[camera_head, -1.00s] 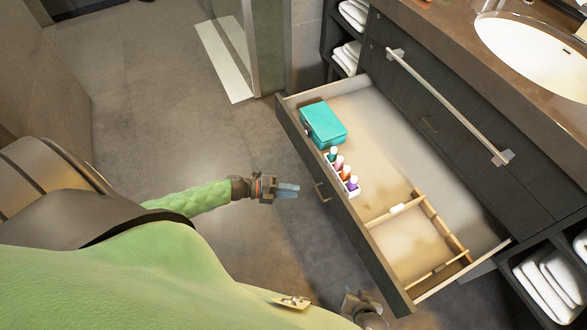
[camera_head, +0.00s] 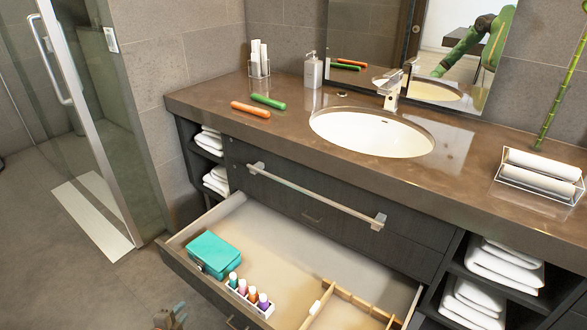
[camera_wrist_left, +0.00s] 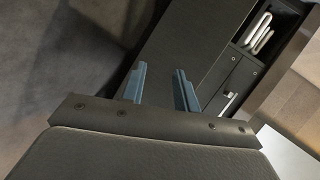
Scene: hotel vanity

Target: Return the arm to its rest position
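My left gripper (camera_head: 170,317) shows only in part at the bottom edge of the head view, left of the open drawer (camera_head: 175,265) and clear of it. In the left wrist view, the two blue-grey fingers (camera_wrist_left: 161,88) stand apart with nothing visible between them. Beyond them lie dark cabinet fronts and a shelf with white towels (camera_wrist_left: 260,35). The rest of my left arm is out of the head view. My right gripper is in neither current view.
The drawer holds a teal box (camera_head: 214,254), a white rack of small bottles (camera_head: 248,297) and a wooden divider (camera_head: 345,301). Green (camera_head: 268,101) and orange (camera_head: 251,109) sticks lie on the counter (camera_head: 290,145) near the sink (camera_head: 372,132). Floor at left is clear.

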